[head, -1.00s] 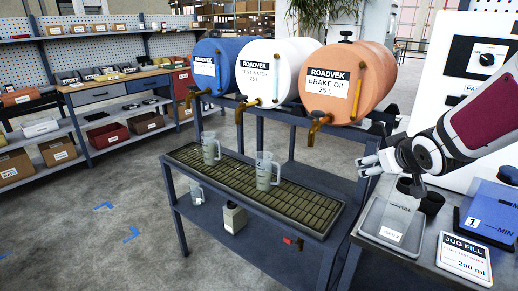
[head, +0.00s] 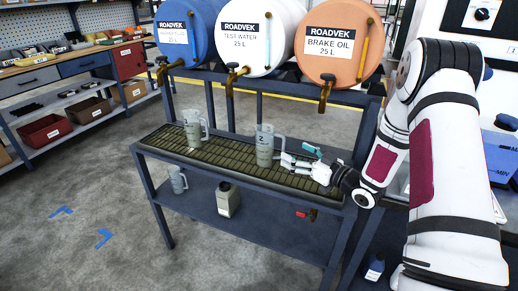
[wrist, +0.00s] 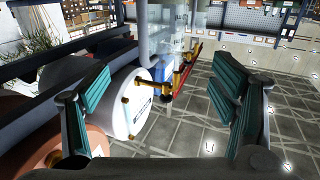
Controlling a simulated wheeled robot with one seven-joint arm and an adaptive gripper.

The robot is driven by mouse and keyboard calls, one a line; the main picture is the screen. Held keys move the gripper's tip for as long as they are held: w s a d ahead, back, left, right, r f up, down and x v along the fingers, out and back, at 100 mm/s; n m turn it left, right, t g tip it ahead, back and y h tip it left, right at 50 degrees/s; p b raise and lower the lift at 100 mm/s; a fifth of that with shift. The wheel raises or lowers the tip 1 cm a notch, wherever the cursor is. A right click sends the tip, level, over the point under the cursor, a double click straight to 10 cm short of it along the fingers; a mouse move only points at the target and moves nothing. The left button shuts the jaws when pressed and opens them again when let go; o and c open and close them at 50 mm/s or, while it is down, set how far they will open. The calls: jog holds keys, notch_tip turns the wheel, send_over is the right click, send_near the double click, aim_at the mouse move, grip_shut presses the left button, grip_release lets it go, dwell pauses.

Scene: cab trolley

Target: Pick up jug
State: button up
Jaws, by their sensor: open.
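In the head view, a grey translucent jug (head: 264,147) stands upright on the slatted top of the trolley (head: 166,153), its handle facing right. A similar jug (head: 192,128) stands to its left on the same top. A smaller jug (head: 177,181) is on the lower shelf. My gripper (head: 292,158) is just right of the middle jug, low and close to its handle; whether it touches cannot be told. In the wrist view my gripper (wrist: 165,88) has its teal-padded fingers wide apart.
Blue (head: 187,28), white (head: 252,35) and orange (head: 337,45) drums with brass taps hang over the trolley's back edge. A small canister (head: 228,200) stands on the lower shelf. Shelves (head: 70,85) stand at left; the floor in front is clear.

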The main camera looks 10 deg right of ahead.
aim_at(272, 141)
jog(key=x, duration=0.8)
jog(key=shift+a, duration=0.15)
jog(key=x, duration=0.5)
jog(key=shift+s+a, duration=0.1)
jog(key=shift+a, duration=0.1)
jog(key=c, duration=1.3)
jog(key=shift+r, duration=0.1)
